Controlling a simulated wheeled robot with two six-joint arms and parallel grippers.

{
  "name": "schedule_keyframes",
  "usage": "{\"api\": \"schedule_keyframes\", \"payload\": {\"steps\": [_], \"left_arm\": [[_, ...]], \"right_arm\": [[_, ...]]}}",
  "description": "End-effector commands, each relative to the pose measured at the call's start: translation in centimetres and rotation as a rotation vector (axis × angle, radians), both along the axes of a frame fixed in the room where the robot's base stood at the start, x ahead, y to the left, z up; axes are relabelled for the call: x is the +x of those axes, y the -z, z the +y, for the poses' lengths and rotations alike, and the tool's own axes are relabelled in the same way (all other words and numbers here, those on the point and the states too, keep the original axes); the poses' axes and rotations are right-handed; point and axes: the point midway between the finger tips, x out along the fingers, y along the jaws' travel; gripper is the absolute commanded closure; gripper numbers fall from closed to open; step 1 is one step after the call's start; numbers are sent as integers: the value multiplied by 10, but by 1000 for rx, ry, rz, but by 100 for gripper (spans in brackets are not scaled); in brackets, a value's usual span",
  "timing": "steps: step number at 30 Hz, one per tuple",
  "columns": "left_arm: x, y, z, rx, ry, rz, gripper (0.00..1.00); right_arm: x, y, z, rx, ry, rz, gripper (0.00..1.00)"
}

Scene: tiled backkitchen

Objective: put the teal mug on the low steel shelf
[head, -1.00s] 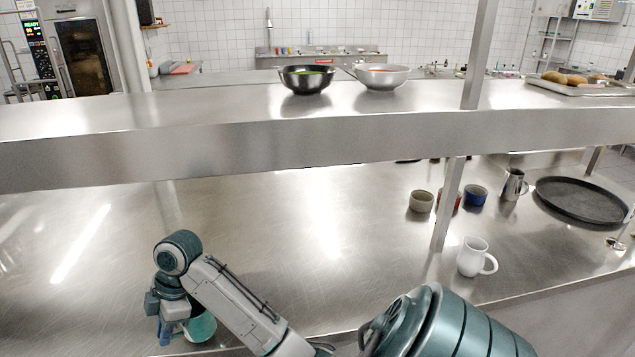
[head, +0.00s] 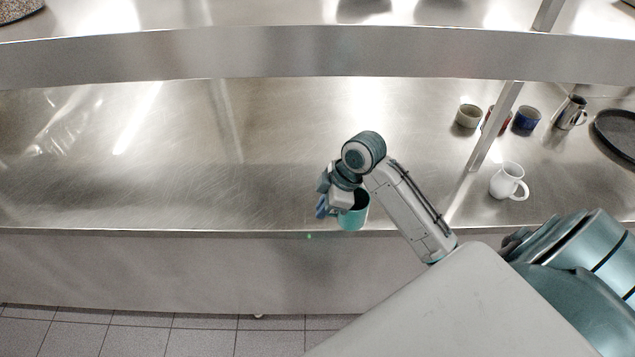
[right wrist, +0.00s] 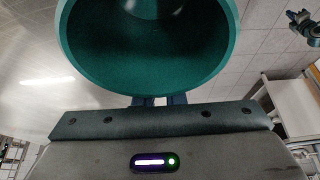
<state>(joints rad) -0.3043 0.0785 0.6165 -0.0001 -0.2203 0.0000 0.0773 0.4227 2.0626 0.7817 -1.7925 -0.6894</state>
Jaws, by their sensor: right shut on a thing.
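The teal mug (head: 354,216) is in my right gripper (head: 334,204), near the front edge of the steel worktop. The gripper is shut on it, and its fingers are partly hidden by the wrist. In the right wrist view the mug (right wrist: 148,70) fills the top, its open mouth facing the camera and the fingers at its near side. A steel shelf (head: 280,55) runs above the worktop across the top of the head view; I cannot tell whether it is the low one.
On the worktop (head: 250,140) a white mug (head: 506,182) stands to the right, near a steel post (head: 495,127). Behind are small cups (head: 468,116), a blue cup (head: 527,119), a steel jug (head: 570,112) and a dark round tray (head: 618,132). The worktop's left and middle are clear.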

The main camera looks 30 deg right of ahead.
Motion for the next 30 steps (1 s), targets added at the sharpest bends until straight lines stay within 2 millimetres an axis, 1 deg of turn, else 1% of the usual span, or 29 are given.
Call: {"api": "schedule_keyframes", "payload": {"steps": [1,6,9,12,18,21,24,27,30], "left_arm": [[1,-11,0,0,0,-1,100],[5,-27,0,0,1,-7,100],[7,-33,0,0,1,-9,100],[7,-36,1,1,1,-9,100],[7,-42,1,1,1,-10,100],[7,-55,1,1,1,-9,100],[7,-62,1,2,1,-10,100],[7,-63,1,2,0,-9,100],[7,-62,1,2,0,-9,100]], "right_arm": [[13,-5,-6,1,3,0,100],[51,-1,-25,2,1,1,100],[68,2,-33,1,1,-1,100],[79,5,-38,0,0,0,100],[91,7,-44,1,0,-1,100],[89,21,-43,2,0,5,100],[90,35,-44,3,1,3,100],[90,43,-44,0,-1,0,100],[90,45,-44,0,-1,-2,100]]}}
